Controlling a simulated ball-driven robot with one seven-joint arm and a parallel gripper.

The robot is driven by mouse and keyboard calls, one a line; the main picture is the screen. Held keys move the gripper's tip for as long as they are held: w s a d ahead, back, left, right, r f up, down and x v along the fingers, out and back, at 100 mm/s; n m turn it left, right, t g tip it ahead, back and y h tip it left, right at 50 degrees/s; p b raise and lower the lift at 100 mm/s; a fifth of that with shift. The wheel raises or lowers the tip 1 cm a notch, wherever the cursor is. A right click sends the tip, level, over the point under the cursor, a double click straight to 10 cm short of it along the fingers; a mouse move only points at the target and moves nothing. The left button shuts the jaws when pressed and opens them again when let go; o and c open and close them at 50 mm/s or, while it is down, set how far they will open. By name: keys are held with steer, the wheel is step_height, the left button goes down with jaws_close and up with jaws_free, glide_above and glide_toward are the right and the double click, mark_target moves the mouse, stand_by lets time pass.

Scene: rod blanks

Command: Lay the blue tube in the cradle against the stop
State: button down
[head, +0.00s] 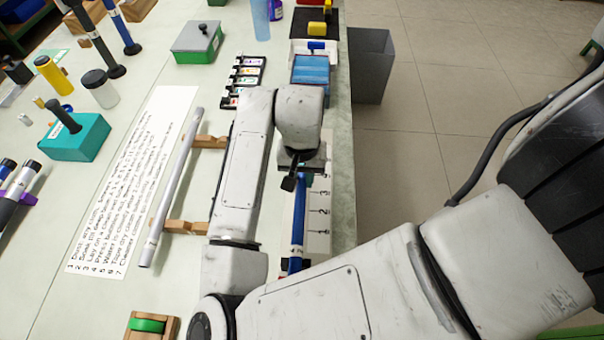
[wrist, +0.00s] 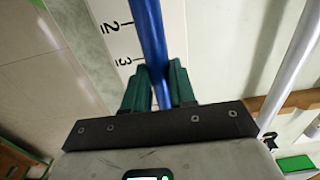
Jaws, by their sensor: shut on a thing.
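The blue tube (head: 298,228) runs lengthwise beside a white numbered scale (head: 319,222) near the bench's right edge in the head view. My gripper (head: 302,172) is over its far part, mostly hidden by my wrist. In the wrist view, the green fingers of my gripper (wrist: 158,72) are shut on the blue tube (wrist: 151,32), one on each side, with the scale (wrist: 113,32) just left of it. Small red and dark parts show by the tube's near end. My arm hides much there, so I cannot make out the cradle or stop, nor whether the tube rests on anything.
A grey rod (head: 174,185) lies across two wooden supports (head: 186,227) left of my arm. A printed instruction sheet (head: 132,185) lies further left. A blue box (head: 311,72) and a labelled rack (head: 244,75) stand beyond. A grey bin (head: 371,65) stands off the bench's right edge.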

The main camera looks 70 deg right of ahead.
steer(key=shift+s+a, duration=0.1)
steer(key=shift+a, duration=0.15)
steer(key=c, duration=0.8)
jaws_free()
steer(key=shift+c, duration=0.2)
step_height(320, 180, up, 11)
steer(key=shift+p, duration=0.4)
steer(key=shift+f, duration=0.1)
